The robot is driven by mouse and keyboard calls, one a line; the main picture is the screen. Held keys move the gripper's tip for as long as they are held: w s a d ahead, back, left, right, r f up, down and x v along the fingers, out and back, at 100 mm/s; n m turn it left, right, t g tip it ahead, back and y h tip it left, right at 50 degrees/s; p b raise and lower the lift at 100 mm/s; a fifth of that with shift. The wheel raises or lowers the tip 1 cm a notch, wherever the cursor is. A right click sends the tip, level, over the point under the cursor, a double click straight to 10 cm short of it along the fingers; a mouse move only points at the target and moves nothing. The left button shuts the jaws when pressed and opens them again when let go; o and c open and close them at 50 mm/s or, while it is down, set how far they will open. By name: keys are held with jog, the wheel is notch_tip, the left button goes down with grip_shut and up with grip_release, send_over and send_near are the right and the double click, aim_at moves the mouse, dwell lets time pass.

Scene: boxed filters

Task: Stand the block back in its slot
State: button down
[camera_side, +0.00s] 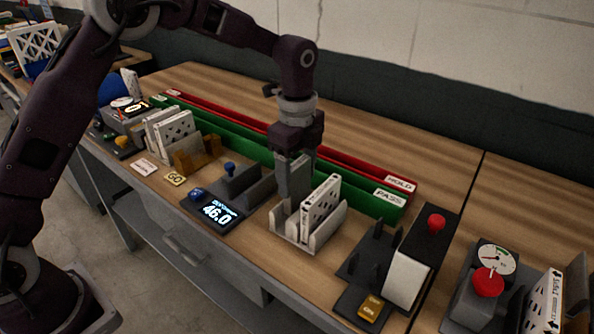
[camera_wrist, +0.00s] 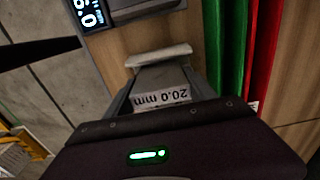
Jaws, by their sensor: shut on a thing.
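The block is a grey piece labelled 20.0 mm (camera_wrist: 162,97), seen in the wrist view between the fingers of my gripper (camera_wrist: 165,88). My gripper also shows in the side view (camera_side: 291,200), pointing down and shut on the block. It is at the left end of a pale grey holder (camera_side: 297,245), whose right part holds upright white boxed filters (camera_side: 321,205). The fingers largely hide the block in the side view. I cannot tell whether its bottom touches the holder. A pale wall (camera_wrist: 158,55) lies just beyond the block in the wrist view.
Behind the holder run a green PASS channel (camera_side: 389,208) and a red HOLD channel (camera_side: 400,184). To the left is a gauge with a lit display reading 46.0 (camera_side: 217,213). A black fixture with a red button (camera_side: 436,222) stands at the right.

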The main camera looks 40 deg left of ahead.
aim_at(297, 187)
jog(key=shift+f, duration=0.6)
jog(key=shift+f, duration=0.2)
jog(key=shift+f, duration=0.75)
jog(key=shift+f, duration=0.1)
jog(key=shift+c, duration=1.2)
grip_release()
